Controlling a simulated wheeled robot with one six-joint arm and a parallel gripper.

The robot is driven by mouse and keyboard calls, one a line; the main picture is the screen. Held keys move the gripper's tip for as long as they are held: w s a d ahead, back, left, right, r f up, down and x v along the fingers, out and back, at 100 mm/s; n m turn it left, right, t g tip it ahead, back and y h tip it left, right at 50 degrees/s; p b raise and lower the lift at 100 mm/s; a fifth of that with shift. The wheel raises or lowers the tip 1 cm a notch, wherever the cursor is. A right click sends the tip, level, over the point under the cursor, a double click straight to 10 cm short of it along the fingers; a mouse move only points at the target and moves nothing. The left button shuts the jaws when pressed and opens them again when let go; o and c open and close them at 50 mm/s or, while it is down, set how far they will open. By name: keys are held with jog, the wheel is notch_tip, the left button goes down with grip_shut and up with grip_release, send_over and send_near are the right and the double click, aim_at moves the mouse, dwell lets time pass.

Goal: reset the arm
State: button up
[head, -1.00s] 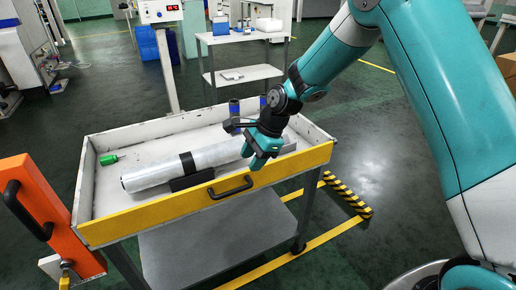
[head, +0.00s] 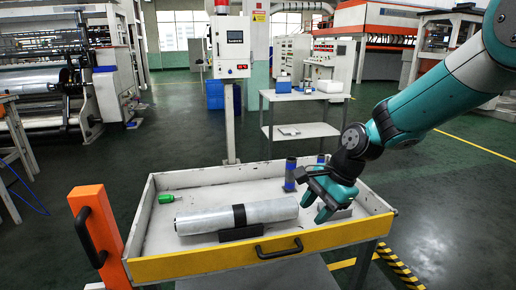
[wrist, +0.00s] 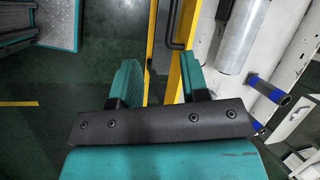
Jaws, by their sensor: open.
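My gripper (head: 322,208) is teal and dark grey. It hangs over the right end of the cart's tray, a little right of the film roll, with its fingers apart and nothing between them. In the wrist view the two teal fingers (wrist: 158,85) stand apart over the tray's yellow front edge and the dark floor. My arm reaches in from the upper right in the head view.
A film roll (head: 270,212) lies on a dark holder in the white tray (head: 160,232), beside a green object (head: 166,198) and blue-banded tubes (head: 289,176). An orange post (head: 98,228) stands at the tray's left. A control box (head: 229,48) stands behind.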

jog(key=s+r+n, duration=0.4)
jog(key=s+n, duration=0.5)
jog(key=s, duration=0.4)
jog(key=s+a+r+n+g, duration=0.1)
jog(key=s+r+n, duration=0.4)
jog(key=s+n, duration=0.5)
jog(key=s, duration=0.2)
jog(key=shift+s+r+h, duration=0.2)
jog(key=shift+s+h, duration=0.1)
jog(key=shift+s, duration=0.1)
jog(key=shift+a, duration=0.1)
